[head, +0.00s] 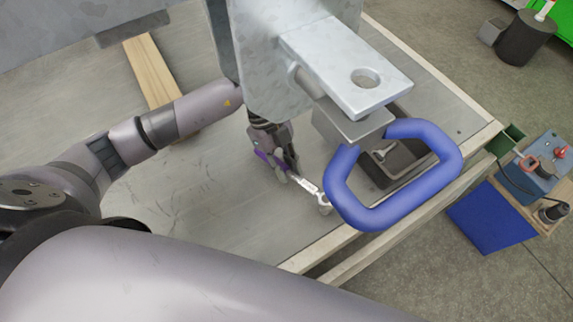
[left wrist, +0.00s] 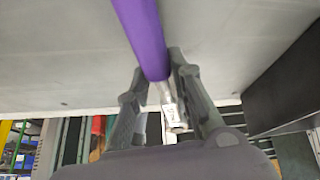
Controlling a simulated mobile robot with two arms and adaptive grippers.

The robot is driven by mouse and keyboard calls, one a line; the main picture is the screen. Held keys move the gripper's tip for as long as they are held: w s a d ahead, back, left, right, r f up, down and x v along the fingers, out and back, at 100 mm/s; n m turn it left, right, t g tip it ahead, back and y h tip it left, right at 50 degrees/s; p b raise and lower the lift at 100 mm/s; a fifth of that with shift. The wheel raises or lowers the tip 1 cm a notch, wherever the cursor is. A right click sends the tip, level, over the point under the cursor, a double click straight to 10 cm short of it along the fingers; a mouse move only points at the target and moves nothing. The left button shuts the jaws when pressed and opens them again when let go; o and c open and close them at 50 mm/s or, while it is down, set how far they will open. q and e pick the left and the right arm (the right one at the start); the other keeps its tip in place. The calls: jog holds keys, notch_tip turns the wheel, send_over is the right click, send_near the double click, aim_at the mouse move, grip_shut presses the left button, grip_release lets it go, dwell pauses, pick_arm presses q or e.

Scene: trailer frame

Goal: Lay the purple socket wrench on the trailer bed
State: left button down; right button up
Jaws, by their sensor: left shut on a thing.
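The purple socket wrench (head: 307,186) is in my left gripper (head: 279,168), with its silver shaft and head pointing to the lower right in the head view. In the left wrist view, its purple handle (left wrist: 142,35) runs between the two fingers of my left gripper (left wrist: 160,82), which is shut on it. The trailer bed (head: 210,215) is the grey metal surface below the gripper. Whether the wrench touches the bed cannot be told. The steel bracket partly hides the left gripper's wrist. My right gripper is not in view.
A grey steel bracket (head: 345,65) with a blue loop handle (head: 440,180) looms above the bed. A dark open tray (head: 405,118) with a metal tool inside sits behind the loop. A wooden plank (head: 150,70) lies at the back left. The bed's left part is clear.

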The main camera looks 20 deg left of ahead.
pick_arm(q)
jog(key=shift+f, duration=0.55)
jog(key=c, duration=0.6)
grip_release()
jog(key=shift+o, duration=0.4)
jog(key=o, duration=0.5)
jog(key=v, duration=1.2)
jog(key=shift+w, duration=0.1)
